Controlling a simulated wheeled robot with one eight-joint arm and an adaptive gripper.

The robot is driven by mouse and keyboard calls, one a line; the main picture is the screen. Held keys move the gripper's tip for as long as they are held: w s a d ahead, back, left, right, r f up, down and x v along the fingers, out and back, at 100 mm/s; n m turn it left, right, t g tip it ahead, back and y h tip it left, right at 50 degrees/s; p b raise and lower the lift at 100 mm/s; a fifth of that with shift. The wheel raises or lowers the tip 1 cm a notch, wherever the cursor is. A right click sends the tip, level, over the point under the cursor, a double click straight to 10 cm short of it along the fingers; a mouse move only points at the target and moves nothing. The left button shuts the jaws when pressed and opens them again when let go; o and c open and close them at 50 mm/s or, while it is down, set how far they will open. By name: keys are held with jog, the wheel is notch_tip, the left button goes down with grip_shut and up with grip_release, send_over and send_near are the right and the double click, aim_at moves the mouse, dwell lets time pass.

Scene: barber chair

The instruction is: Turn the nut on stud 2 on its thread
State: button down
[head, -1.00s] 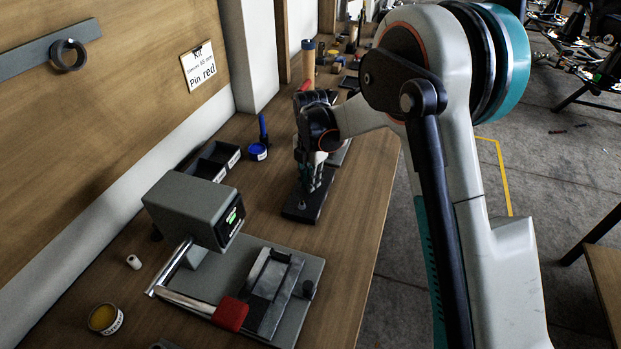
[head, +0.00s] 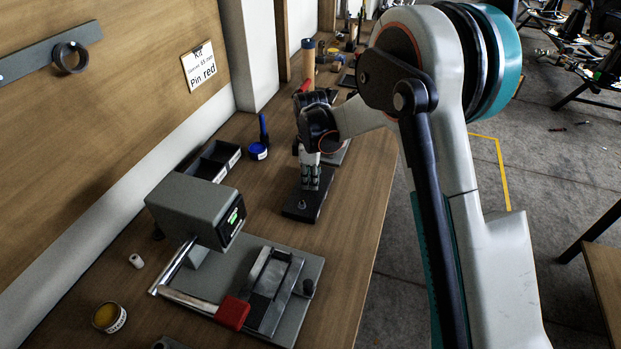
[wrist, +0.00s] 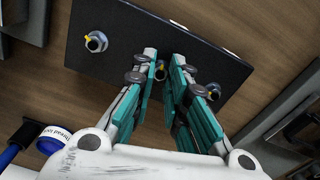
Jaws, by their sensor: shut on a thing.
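A dark plate (wrist: 120,52) lies on the bench and carries studs; it also shows in the head view (head: 291,209). A nut with a yellow mark (wrist: 96,41) sits on the stud at the plate's left in the wrist view. My gripper (wrist: 161,68) points down at the plate and is shut on the nut on the middle stud (wrist: 160,75), mostly hidden between the fingers. Another stud (wrist: 214,91) shows partly behind the right finger. In the head view my gripper (head: 310,184) stands over the plate. No stud number is readable.
A grey device with a lit display (head: 233,217) and a red-handled lever (head: 231,313) stands nearer on the bench. Dark bins (head: 216,161), a blue-lidded tub (head: 258,151) and a yellow tub (head: 108,317) are around. Bare bench lies right of the plate.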

jog(key=m, duration=0.6)
jog(key=shift+m, duration=0.3)
jog(key=m, duration=0.5)
jog(key=shift+p, duration=0.3)
jog(key=m, duration=0.5)
jog(key=shift+m, duration=0.4)
jog(key=m, duration=1.1)
jog(key=shift+w+m, duration=0.1)
jog(key=shift+m, duration=0.3)
jog(key=m, duration=1.2)
jog(key=shift+m, duration=0.3)
jog(key=m, duration=0.5)
jog(key=shift+m, duration=0.4)
